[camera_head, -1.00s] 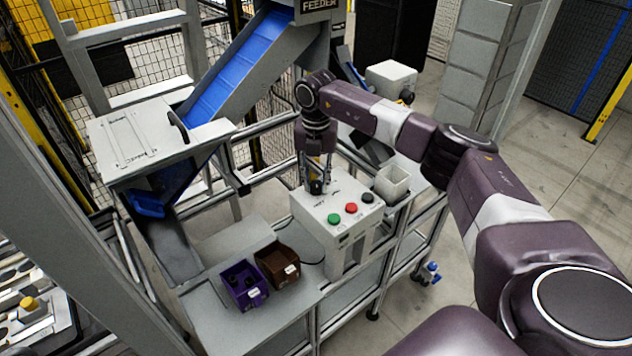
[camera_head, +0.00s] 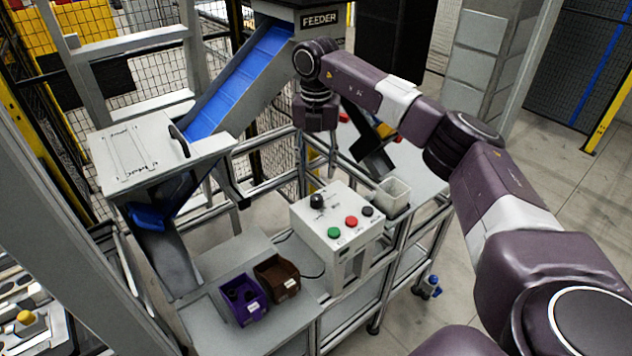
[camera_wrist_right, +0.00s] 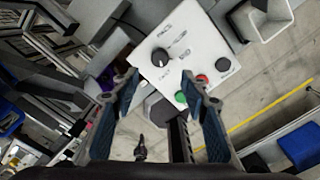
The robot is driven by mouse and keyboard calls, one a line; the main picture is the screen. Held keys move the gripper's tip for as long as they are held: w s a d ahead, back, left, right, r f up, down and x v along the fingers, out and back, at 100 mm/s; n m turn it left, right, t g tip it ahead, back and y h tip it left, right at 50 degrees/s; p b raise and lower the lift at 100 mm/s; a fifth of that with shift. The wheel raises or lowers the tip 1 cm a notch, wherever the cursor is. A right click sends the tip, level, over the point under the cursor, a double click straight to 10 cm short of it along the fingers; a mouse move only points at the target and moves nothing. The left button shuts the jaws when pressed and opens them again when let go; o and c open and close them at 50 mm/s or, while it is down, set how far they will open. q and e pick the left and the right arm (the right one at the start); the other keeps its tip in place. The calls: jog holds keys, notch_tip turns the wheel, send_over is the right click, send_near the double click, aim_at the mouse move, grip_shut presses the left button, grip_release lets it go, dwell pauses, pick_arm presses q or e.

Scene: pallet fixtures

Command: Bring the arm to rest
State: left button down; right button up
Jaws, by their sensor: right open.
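My right gripper (camera_head: 319,170) hangs pointing down from my purple arm, above and behind the white control box (camera_head: 335,213). It is clear of the box, and its two fingers are apart with nothing between them. In the right wrist view the open gripper (camera_wrist_right: 160,82) shows the box panel (camera_wrist_right: 190,45) beyond its fingertips. The panel has a black knob (camera_head: 316,201), a green button (camera_head: 334,233), a red button (camera_head: 351,222) and a black button (camera_head: 367,211). My left gripper is not in view.
A purple bin (camera_head: 243,300) and a brown bin (camera_head: 277,278) stand on the bench left of the box. A white open container (camera_head: 392,194) is right of it. A feeder with a blue chute (camera_head: 240,80) is behind left. Frame rails surround the bench.

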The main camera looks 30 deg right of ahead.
notch_tip(320, 180, up, 2)
jog(key=shift+r, duration=0.1)
dwell(0.5)
